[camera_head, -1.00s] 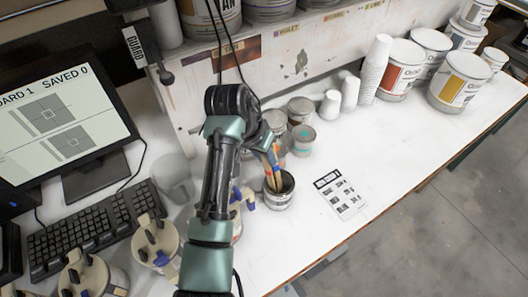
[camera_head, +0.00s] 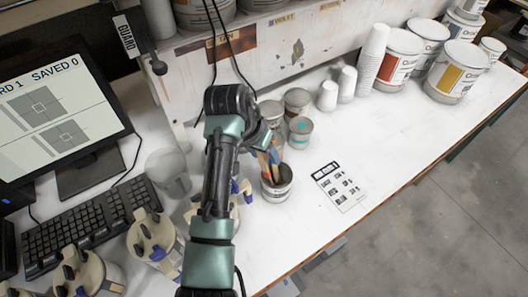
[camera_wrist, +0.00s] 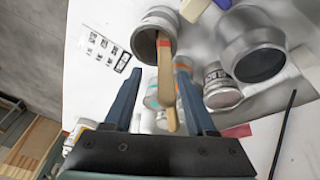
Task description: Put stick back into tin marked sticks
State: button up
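A small metal tin (camera_head: 277,192) with a dark mouth stands on the white bench just beyond my gripper. It also shows in the wrist view (camera_wrist: 146,46). A flat wooden stick (camera_wrist: 165,85) with a red band leans out of its mouth, towards the wrist camera. My gripper (camera_wrist: 157,70) has its two blue fingers on either side of the stick, with clear gaps to both. In the head view my gripper (camera_head: 270,155) is over the tin, its fingers overlapping the stick. I cannot read the tin's label. The stick's lower end is hidden inside the tin.
Small tins (camera_head: 300,132) stand close behind. White cups (camera_head: 328,96) and large paint cans (camera_head: 398,60) are farther right. A printed card (camera_head: 338,187) lies at right on clear bench. A keyboard (camera_head: 85,220) and pump-topped canisters (camera_head: 153,242) are at left.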

jog(key=v, duration=1.3)
